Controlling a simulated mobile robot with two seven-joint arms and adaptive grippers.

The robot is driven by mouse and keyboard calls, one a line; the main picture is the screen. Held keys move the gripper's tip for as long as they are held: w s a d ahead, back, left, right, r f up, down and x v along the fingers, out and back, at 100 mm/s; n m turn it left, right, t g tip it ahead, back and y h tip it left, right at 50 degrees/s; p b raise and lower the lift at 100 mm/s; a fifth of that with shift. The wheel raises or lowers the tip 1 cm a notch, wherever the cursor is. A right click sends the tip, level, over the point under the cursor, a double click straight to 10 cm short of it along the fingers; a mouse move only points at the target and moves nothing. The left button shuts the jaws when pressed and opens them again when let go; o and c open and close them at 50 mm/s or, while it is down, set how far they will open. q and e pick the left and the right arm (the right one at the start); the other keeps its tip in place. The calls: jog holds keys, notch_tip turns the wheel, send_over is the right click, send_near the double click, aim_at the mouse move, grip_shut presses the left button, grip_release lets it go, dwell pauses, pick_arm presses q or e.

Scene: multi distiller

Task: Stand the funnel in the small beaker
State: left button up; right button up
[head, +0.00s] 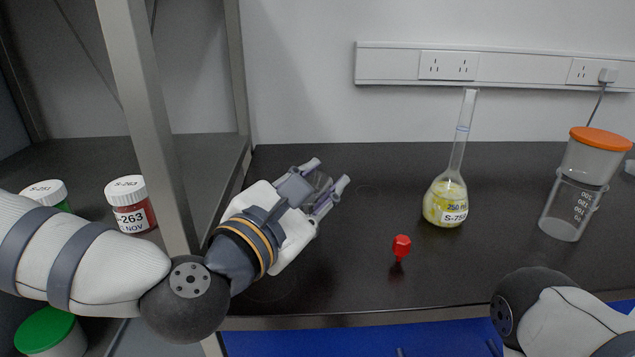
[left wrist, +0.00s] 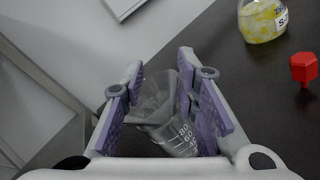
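My left gripper (head: 328,175) reaches over the dark bench from the left. In the left wrist view its two purple-padded fingers (left wrist: 160,95) stand apart on either side of clear glassware. A small beaker (left wrist: 178,138) with white marks shows there, tilted in the picture. A clear, cone-like shape (left wrist: 152,92) overlaps it and may be the funnel; I cannot tell whether it stands inside. Contact with the pads is not clear. My right arm shows at the lower right; small dark tips at the bottom edge may be its gripper, mostly cut off.
A flask with yellow contents (head: 444,203) and a red stopper-like piece (head: 401,245) stand right of my left gripper. A marked tall beaker (head: 570,207) with an orange-topped vessel (head: 592,155) is farther right. A metal post (head: 150,120) and jars (head: 131,205) are on the left.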

pick_arm(q)
jog(key=shift+f, duration=0.4)
jog(key=shift+s+a, duration=0.15)
jog(key=v, duration=0.7)
jog(key=shift+s+r, duration=0.1)
jog(key=shift+r, duration=0.25)
